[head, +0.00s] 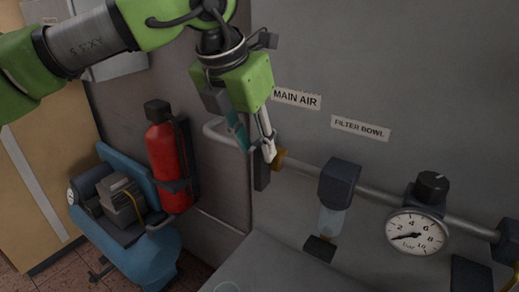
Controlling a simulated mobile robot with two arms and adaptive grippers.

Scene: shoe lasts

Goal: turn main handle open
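The main handle (261,178) is a dark lever that hangs down by the brass valve fitting (279,158) on the pipe, below the "MAIN AIR" label (297,97). My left gripper (253,144) reaches down from above, in front of the wall. Its fingers stand apart: the one with a teal pad is on the left and the pale metal one is on the right. The right fingertip overlaps the top of the handle in the picture, and I cannot tell whether it touches. The fingers hide part of the handle and valve. My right gripper is out of view.
The pipe (300,167) runs right to a filter bowl (332,218) and a round pressure gauge (416,233) with a black knob (432,187). A red extinguisher (168,160) and a blue compressor (150,252) stand at left. A grey surface (265,268) lies below.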

